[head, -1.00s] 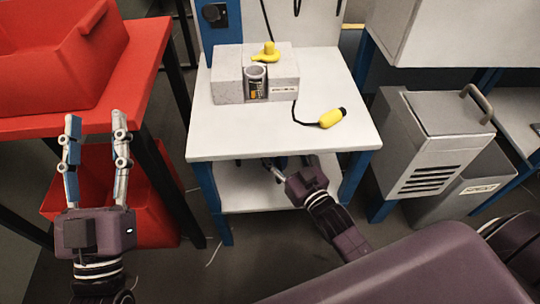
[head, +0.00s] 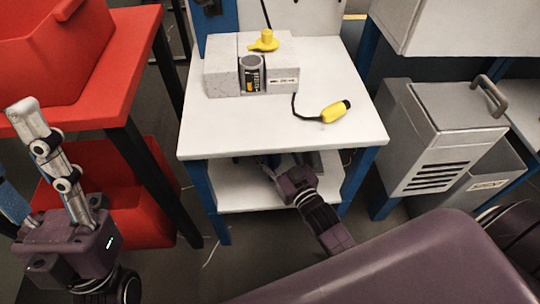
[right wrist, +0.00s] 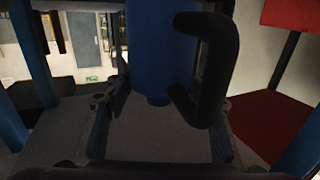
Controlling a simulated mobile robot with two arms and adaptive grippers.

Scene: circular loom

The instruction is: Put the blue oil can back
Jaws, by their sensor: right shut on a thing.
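The blue oil can (right wrist: 158,55) with its black handle (right wrist: 222,75) stands large between the fingers of my right gripper (right wrist: 162,110) in the right wrist view. My right gripper is shut on it. In the head view, my right gripper (head: 272,165) reaches under the white table top, above the lower shelf (head: 240,200); the can is mostly hidden there. I cannot tell whether the can touches the shelf. My left gripper (head: 28,165) is open and empty at the left edge, partly out of frame.
On the white table (head: 225,138) stand a grey block (head: 222,80) with a dark-labelled can (head: 251,74), a yellow-topped piece (head: 264,42) and a yellow corded device (head: 334,112). A red bin (head: 50,45) is left; a grey cabinet (head: 430,145) is right. The table's front is clear.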

